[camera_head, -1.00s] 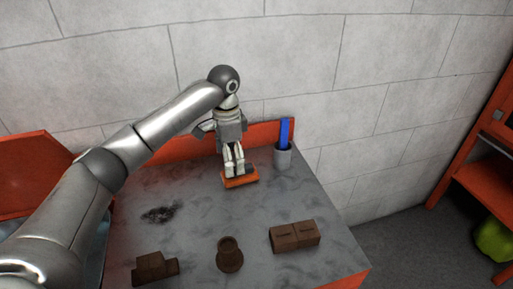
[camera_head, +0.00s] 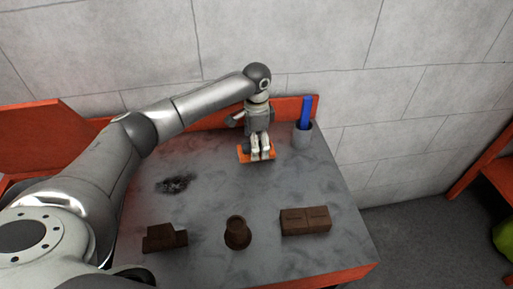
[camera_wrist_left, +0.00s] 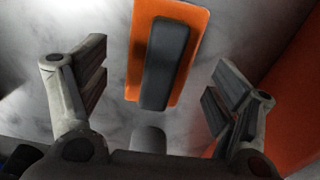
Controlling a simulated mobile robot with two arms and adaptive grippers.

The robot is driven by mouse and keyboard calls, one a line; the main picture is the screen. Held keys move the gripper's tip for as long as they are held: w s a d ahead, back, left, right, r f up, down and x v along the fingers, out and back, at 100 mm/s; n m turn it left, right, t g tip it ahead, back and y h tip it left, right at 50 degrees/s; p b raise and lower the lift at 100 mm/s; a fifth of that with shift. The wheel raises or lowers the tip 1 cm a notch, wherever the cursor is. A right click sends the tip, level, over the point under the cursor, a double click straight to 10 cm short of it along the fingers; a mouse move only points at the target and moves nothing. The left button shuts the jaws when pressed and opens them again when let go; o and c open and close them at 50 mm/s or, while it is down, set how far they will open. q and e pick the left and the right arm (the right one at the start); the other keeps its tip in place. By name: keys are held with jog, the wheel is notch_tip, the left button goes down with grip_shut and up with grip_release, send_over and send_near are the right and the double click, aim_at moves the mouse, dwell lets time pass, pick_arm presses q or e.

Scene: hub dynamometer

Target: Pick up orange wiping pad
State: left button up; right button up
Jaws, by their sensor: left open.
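The orange wiping pad (camera_head: 243,155) lies on the grey table (camera_head: 215,205) near its back edge. In the left wrist view the pad (camera_wrist_left: 195,20) is an orange slab with a dark grey handle (camera_wrist_left: 166,62) along its middle. My left gripper (camera_head: 261,156) points down over the pad and hides part of it in the head view. In the left wrist view my left gripper's fingers (camera_wrist_left: 160,88) are spread wide, one on each side of the pad, apart from it. Nothing is between the fingertips and the handle. My right gripper is not in view.
An orange rim (camera_head: 290,106) runs along the back. Dark brown parts (camera_head: 165,238), (camera_head: 237,233) and a brown block (camera_head: 305,221) sit at the front. A black smudge (camera_head: 174,184) marks the table.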

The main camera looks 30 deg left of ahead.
pick_arm(q)
notch_tip(320, 180, down, 2)
jog(key=shift+f, duration=0.1)
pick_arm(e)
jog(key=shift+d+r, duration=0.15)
pick_arm(q)
jog(key=shift+c, duration=1.3)
jog(key=c, duration=0.8)
jog(key=shift+c, duration=0.2)
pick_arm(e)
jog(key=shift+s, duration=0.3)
pick_arm(q)
jog(key=shift+r, duration=0.2)
